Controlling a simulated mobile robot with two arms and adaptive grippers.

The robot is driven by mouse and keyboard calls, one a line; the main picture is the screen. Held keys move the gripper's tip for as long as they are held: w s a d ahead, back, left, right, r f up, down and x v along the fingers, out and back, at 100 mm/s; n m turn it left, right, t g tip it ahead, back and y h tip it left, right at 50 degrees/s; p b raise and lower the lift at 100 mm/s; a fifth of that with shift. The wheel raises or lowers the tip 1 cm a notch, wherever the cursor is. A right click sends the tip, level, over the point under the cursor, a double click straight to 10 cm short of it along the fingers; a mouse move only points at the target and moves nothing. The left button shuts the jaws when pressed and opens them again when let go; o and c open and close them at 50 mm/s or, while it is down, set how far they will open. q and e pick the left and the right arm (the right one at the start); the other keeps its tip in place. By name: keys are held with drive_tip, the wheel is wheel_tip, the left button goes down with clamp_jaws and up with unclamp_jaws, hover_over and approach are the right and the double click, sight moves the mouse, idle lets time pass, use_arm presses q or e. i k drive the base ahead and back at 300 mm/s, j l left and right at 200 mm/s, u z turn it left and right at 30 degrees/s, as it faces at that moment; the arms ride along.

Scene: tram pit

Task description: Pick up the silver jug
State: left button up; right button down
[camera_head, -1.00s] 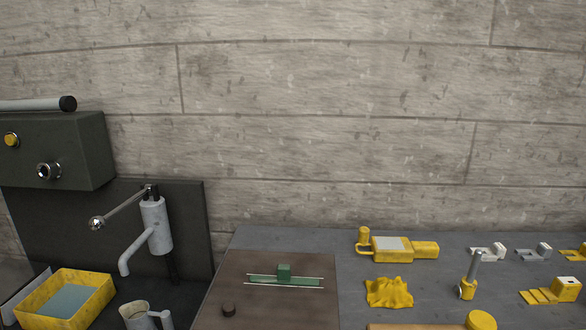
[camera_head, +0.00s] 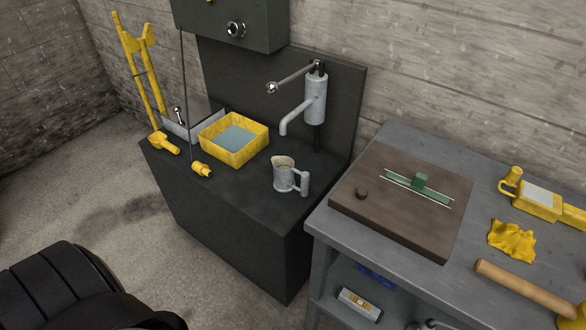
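The silver jug (camera_head: 284,177) stands upright on the dark cabinet top (camera_head: 235,195), near its right front part. Its handle (camera_head: 304,182) points to the right and its open mouth shows a beige inside. The jug is below and a little left of the tap's spout (camera_head: 293,121), apart from it. Neither my left nor my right gripper is in view.
A yellow basin (camera_head: 258,139) stands left of the jug, and small yellow parts (camera_head: 202,169) lie in front of it. A grey workbench (camera_head: 398,252) with a brown board (camera_head: 385,221) stands close on the right. Open floor (camera_head: 130,205) lies to the left.

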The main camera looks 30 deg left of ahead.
sight(284, 170)
drive_tip(key=j+z, duration=0.1)
drive_tip(key=j, duration=1.85)
drive_tip(key=k, duration=0.05)
